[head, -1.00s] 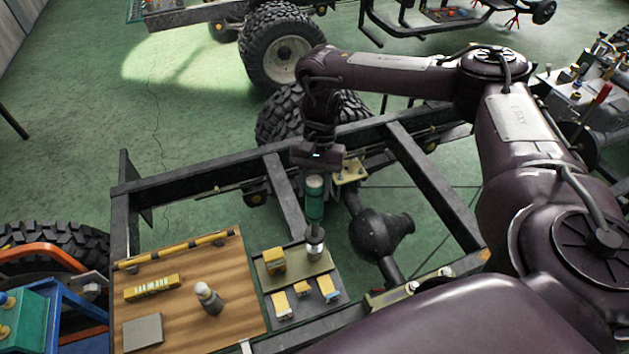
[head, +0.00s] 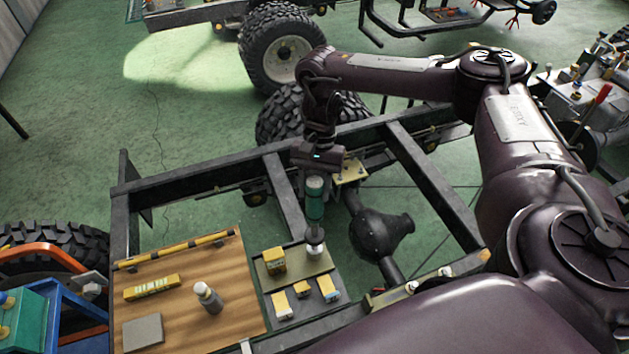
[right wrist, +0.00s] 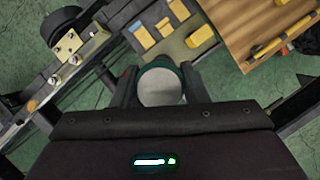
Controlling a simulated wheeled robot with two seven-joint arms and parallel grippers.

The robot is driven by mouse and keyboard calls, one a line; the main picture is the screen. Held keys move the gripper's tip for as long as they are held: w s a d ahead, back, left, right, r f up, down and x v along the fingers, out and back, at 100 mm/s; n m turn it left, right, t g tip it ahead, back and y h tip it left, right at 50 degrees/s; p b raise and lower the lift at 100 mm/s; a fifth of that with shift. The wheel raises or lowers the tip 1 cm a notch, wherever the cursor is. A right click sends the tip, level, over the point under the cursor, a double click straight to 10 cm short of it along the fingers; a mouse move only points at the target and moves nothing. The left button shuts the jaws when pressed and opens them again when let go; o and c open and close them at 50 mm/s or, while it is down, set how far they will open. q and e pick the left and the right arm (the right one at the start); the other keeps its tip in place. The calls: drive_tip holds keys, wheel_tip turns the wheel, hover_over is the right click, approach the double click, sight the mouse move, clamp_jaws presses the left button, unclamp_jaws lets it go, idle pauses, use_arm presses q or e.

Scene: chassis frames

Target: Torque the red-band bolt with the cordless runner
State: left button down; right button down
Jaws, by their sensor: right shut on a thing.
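The cordless runner (head: 314,198) is a dark green cylinder with a silver lower end, standing upright. It also shows from above, with a pale round end, in the right wrist view (right wrist: 161,86). My right gripper (head: 317,172) is shut on its top; in the right wrist view its fingers lie on either side. The runner's silver end is over the khaki mat (head: 300,268); I cannot tell whether it touches. Silver bolts sit on a yellowish bracket (right wrist: 68,44) at the left of the right wrist view. I cannot make out a red band. My left gripper is not in view.
A yellow block (head: 274,260) stands on the mat. Dark chassis rails (head: 425,185) and an axle (head: 380,234) surround the work area.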

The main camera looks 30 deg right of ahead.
drive_tip(key=shift+f, duration=0.35)
idle(0.3)
drive_tip(key=shift+s+f, duration=0.1)
drive_tip(key=shift+s, duration=0.05)
idle(2.1)
idle(0.4)
drive_tip(key=shift+w+r, duration=0.25)
drive_tip(key=shift+r, duration=1.35)
drive_tip(key=shift+r, duration=2.55)
